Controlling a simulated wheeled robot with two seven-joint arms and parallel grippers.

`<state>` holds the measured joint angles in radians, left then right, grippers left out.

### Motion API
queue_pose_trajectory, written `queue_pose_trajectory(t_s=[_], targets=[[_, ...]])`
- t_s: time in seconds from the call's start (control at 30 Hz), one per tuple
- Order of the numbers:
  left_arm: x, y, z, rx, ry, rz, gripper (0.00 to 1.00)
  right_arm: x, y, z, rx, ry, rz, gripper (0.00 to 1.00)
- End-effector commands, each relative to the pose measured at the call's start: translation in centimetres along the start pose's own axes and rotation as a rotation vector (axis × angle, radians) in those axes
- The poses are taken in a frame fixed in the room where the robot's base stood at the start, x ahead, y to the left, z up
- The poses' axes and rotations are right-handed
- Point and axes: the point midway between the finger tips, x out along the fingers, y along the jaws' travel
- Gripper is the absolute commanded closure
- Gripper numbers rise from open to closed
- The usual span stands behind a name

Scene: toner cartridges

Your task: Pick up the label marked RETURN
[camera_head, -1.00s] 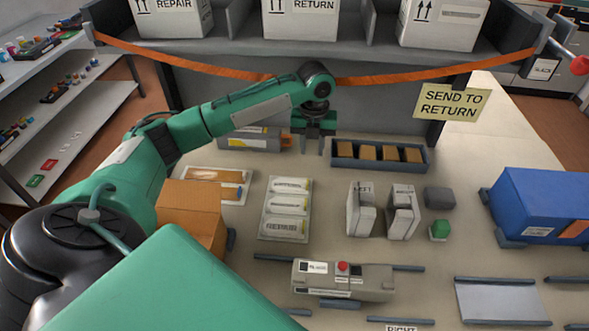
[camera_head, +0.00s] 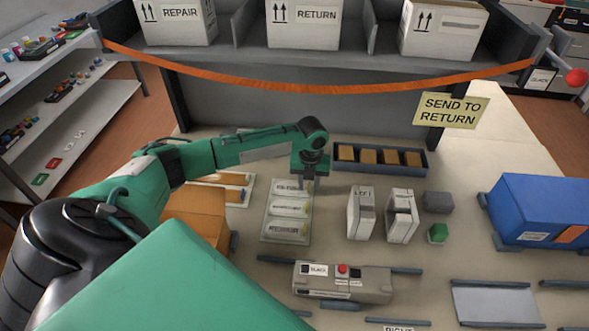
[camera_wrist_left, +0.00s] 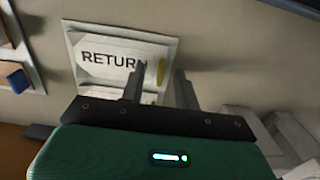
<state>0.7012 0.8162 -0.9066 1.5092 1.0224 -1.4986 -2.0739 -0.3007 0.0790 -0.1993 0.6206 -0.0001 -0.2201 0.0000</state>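In the wrist view, a white label marked RETURN (camera_wrist_left: 112,58) lies in a pale tray (camera_wrist_left: 172,36), with a yellow tab (camera_wrist_left: 161,72) at its right end. In the head view the tray (camera_head: 264,229) holds three white labels in a column, their print blurred. The far label (camera_head: 288,187) matches the RETURN one. My left gripper (camera_head: 308,187) is over the right end of this label. In the wrist view its two fingers (camera_wrist_left: 157,84) are apart with nothing between them, near the yellow tab. Their height above the label is hard to tell. My right gripper is not in view.
Two upright white cartons (camera_head: 362,214) stand right of the tray. A dark tray of brown blocks (camera_head: 425,171) lies behind. An orange-brown box (camera_head: 198,213) is at left, under my arm. A grey device with a red button (camera_head: 368,283) lies in front. An orange strap (camera_head: 330,88) spans the shelf.

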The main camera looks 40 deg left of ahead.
Motion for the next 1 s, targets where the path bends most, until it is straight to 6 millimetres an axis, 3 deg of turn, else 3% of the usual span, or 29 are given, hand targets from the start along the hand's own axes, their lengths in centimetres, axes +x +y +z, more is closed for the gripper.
queue_pose_trajectory(t_s=[0.27,0.47,0.87,1.0], targets=[[0.5,0.0,0.0,0.001,-0.001,0.0,0.68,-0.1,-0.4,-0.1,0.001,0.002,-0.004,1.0],[0.5,0.0,0.0,0.001,-0.001,0.0,1.0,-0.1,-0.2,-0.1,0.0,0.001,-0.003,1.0],[0.4,0.0,0.0,0.0,-0.001,0.0,1.0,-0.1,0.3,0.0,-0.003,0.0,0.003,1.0],[-0.7,0.0,0.1,0.0,-0.002,-0.001,1.0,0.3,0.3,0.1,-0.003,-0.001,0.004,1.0]])
